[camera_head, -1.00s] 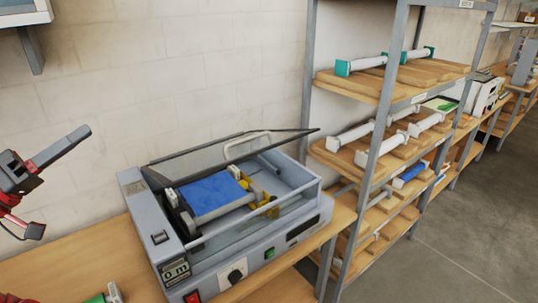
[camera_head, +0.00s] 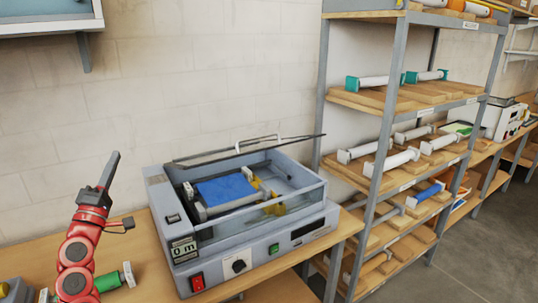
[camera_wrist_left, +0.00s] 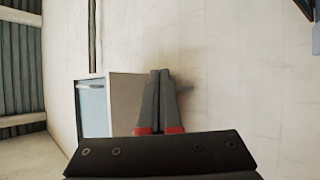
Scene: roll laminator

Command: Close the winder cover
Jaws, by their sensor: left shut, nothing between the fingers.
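The winder cover (camera_head: 250,150) is a dark-framed, see-through lid with a pale handle (camera_head: 262,141). It is raised at a low tilt over the grey laminator (camera_head: 255,255), with a gap above the front wall. My left gripper (camera_head: 113,157) is shut and empty, pointing up to the left of the machine and apart from the cover. Its closed fingers (camera_wrist_left: 158,100) also show in the left wrist view, against the wall. My right gripper is not seen.
The laminator stands on a wooden bench (camera_head: 140,262) against a block wall. A green roll with white ends (camera_head: 110,281) lies near my left arm. A metal shelf rack (camera_head: 372,130) with several rolls stands close to the machine's right. A wall box (camera_head: 50,18) hangs at upper left.

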